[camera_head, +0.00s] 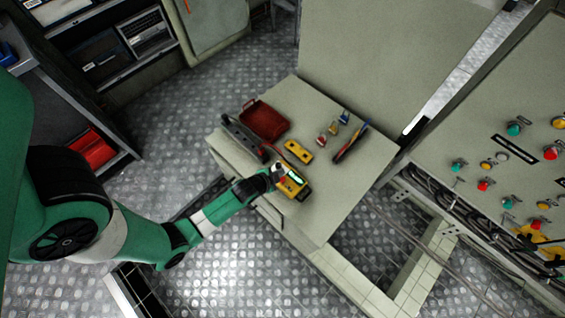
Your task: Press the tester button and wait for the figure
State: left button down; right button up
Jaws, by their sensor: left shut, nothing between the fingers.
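The tester (292,187) is a yellow device with a dark edge and a small lit greenish display. It lies on the pale bench near its left front edge. My left gripper (278,172) is shut and empty, right at the tester's upper left part. I cannot tell whether the fingertips touch the button, which is hidden or too small to see. The figure on the display is too small to read. My right gripper is not in view.
On the bench (330,215) lie a red tray (264,120), a second yellow device (298,151), a dark long tool (243,137), several small coloured items and dark-handled tools (351,142). A control panel (480,130) with coloured buttons stands at right. The bench's front part is clear.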

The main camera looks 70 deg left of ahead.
pick_arm(q)
jog(key=shift+f+b, duration=1.2)
jog(key=shift+f, duration=0.75)
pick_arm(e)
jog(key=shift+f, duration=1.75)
pick_arm(q)
jog(key=shift+f+b, duration=0.3)
jog(key=shift+f, duration=0.1)
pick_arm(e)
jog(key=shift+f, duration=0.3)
pick_arm(q)
jog(key=shift+f+b, duration=0.45)
jog(key=shift+f, duration=0.1)
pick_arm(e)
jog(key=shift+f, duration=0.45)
pick_arm(q)
jog(key=shift+r, duration=0.1)
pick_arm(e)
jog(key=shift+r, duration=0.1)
pick_arm(q)
jog(key=shift+r+p, duration=0.85)
jog(key=shift+p, duration=0.15)
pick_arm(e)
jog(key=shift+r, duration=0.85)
pick_arm(q)
notch_tip(320, 180, up, 5)
jog(key=p, duration=0.5)
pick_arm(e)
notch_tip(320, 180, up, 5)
